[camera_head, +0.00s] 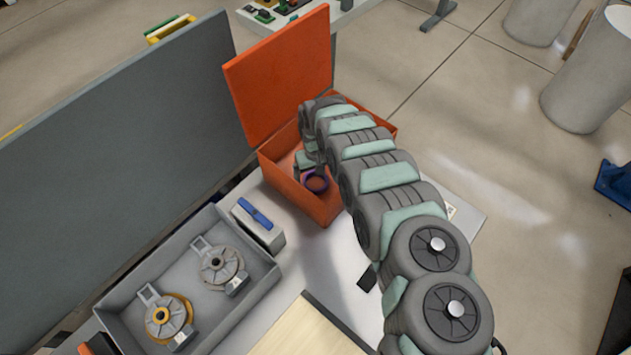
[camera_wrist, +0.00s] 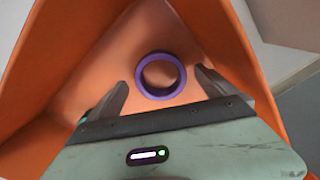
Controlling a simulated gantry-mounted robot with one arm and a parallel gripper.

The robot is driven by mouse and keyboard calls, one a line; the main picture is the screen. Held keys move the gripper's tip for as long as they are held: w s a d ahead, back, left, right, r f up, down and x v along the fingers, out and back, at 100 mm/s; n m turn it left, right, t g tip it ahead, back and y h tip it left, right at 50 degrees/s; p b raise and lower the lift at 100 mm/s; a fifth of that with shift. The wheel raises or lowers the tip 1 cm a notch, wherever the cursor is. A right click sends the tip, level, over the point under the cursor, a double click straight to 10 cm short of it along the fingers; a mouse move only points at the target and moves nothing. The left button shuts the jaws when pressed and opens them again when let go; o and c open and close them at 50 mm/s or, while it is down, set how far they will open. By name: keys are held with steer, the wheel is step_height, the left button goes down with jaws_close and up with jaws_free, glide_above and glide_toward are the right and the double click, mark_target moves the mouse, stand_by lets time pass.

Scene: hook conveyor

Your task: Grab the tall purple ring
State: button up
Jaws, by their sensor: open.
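The purple ring (camera_wrist: 142,88) stands inside the orange box, seen from above in the wrist view, with its round opening facing the camera. It also shows in the head view (camera_head: 317,187), partly hidden by my arm. My gripper (camera_wrist: 160,84) is open, with one finger on each side of the ring in the picture. The fingers look apart from the ring; I cannot tell how far above it they are. In the head view my gripper reaches down into the orange box (camera_head: 291,192) and is mostly hidden.
The box's raised orange lid (camera_head: 280,75) stands at its back left, and its walls surround my gripper closely. A grey tray (camera_head: 118,318) with two ring-shaped fixtures and a small grey box with a blue handle (camera_head: 256,214) stand to the left. A grey panel (camera_head: 110,140) rises behind them.

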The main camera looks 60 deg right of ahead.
steer(key=shift+w+f, duration=0.1)
steer(key=shift+f, duration=1.15)
steer(key=shift+c, duration=0.6)
steer(key=c, duration=1.4)
